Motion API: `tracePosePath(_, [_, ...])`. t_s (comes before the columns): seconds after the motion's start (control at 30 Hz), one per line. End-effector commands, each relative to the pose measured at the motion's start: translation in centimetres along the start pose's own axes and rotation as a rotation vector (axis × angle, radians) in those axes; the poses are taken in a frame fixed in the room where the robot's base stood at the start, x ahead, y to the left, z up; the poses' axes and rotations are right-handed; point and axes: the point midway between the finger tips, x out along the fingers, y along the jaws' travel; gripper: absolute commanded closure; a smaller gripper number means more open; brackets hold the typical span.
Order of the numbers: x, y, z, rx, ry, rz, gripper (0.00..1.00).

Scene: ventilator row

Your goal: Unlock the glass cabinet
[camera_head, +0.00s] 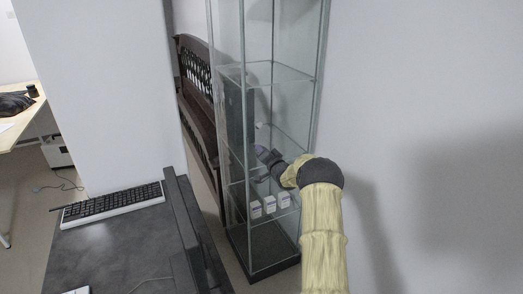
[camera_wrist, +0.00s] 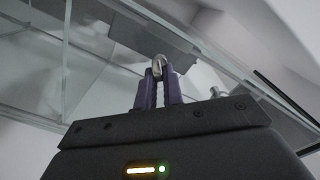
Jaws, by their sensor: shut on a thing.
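The glass cabinet (camera_head: 283,75) stands upright against the wall in the middle of the head view, with clear panes and a dark base. My gripper (camera_head: 260,153) is at the cabinet's lower half, partly seen through or against the glass. In the wrist view, my gripper's two purple fingers (camera_wrist: 158,78) are closed together on a small silvery metal piece (camera_wrist: 158,63) at their tips. I cannot tell whether this piece is a key or part of a lock. Glass edges and a grey panel of the cabinet (camera_wrist: 150,33) lie just beyond the fingertips.
Several small white boxes (camera_head: 270,206) stand on a low cabinet shelf. A dark desk (camera_head: 120,245) with a keyboard (camera_head: 113,204) is at the left front. A dark wooden bench (camera_head: 197,95) is behind the cabinet's left side. The wall is close on the right.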

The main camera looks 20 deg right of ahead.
Motion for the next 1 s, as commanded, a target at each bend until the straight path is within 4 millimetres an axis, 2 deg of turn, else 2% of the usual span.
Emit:
tracePosePath(0.6, [-0.07,0.39,-0.05,0.562,0.003,0.002,1.0])
tracePosePath(1.0, [-0.06,0.44,0.0,0.737,0.003,0.003,1.0])
